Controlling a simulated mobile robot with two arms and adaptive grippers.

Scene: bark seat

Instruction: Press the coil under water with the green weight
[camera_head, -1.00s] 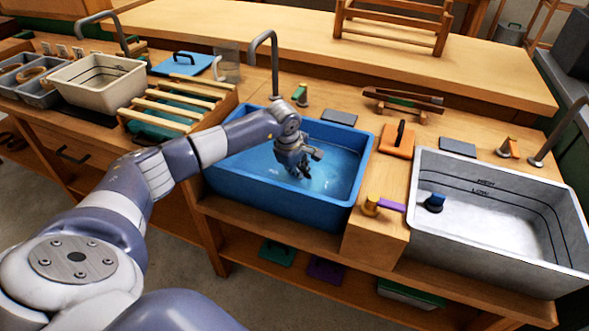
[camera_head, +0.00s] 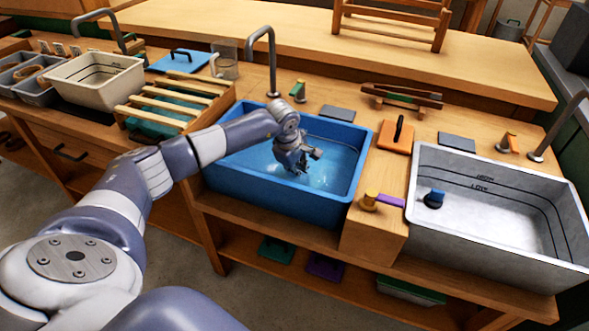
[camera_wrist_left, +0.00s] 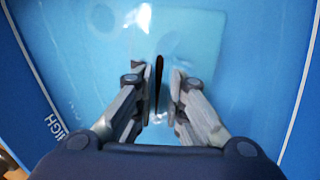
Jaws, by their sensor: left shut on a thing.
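My left gripper (camera_head: 300,168) is low inside the blue basin (camera_head: 240,181), at the water. In the left wrist view its fingers (camera_wrist_left: 160,92) are closed in on a thin dark upright piece (camera_wrist_left: 159,75), which looks like a handle. A pale teal square (camera_wrist_left: 195,45) lies around and beyond this piece under the water. It may be the green weight tinted by the water, but I cannot tell for sure. I cannot make out a coil in the basin; anything under the square is hidden. My right gripper is not in view.
A grey basin (camera_head: 430,240) with a blue plug stands at right. An orange plate with a black handle (camera_head: 396,137) lies between the basins. A tap (camera_head: 273,60) rises behind the blue basin. A slatted rack (camera_head: 165,105) and a cream tub (camera_head: 95,82) stand at left.

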